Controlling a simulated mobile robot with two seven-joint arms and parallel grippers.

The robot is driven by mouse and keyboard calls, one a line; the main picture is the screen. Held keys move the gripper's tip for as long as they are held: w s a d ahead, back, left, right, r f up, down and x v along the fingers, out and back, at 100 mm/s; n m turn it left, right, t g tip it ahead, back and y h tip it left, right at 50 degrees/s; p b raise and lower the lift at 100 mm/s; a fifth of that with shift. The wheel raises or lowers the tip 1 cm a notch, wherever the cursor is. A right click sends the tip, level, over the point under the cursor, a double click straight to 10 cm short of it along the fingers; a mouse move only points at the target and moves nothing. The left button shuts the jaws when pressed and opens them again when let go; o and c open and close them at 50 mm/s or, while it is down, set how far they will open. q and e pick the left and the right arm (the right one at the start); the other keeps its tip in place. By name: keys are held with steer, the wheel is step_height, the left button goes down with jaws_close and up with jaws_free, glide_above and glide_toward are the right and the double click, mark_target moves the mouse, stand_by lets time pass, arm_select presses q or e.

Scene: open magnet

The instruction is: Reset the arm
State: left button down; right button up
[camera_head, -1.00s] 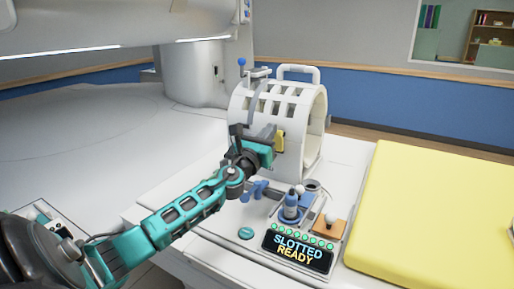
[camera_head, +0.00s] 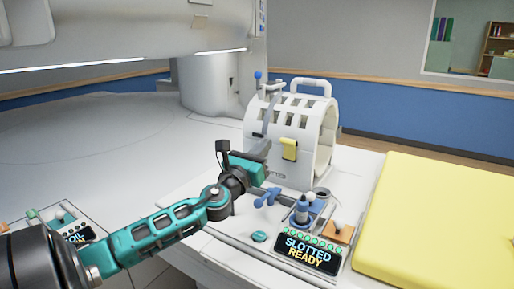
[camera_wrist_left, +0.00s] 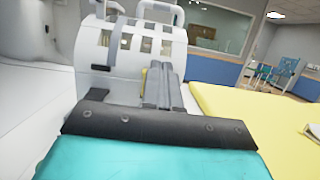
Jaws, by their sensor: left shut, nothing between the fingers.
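My left arm is teal and black and comes in from the lower left in the head view. Its gripper (camera_head: 263,150) is shut and empty, in front of the lower left side of the white slotted coil (camera_head: 314,150). In the left wrist view the shut grey fingers (camera_wrist_left: 160,88) point at the coil (camera_wrist_left: 92,48). The coil stands upright on the white bed, with a handle on top and a yellow tab (camera_head: 289,149) on its side. I cannot tell whether the fingers touch the coil. My right gripper is not in view.
A control panel (camera_head: 309,253) reading "SLOTTED READY" lies in front of the coil, with a blue connector (camera_head: 300,211) and knobs. A yellow mattress (camera_head: 440,220) lies to the right. The big white magnet (camera_head: 120,35) overhangs the back left.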

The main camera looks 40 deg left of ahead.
arm_select(q)
steer(key=shift+s+d+r, duration=0.1)
steer(key=shift+s+d, duration=0.05)
steer(key=shift+s, duration=0.5)
steer(key=shift+s+d+r, duration=0.1)
steer(key=shift+s, duration=0.5)
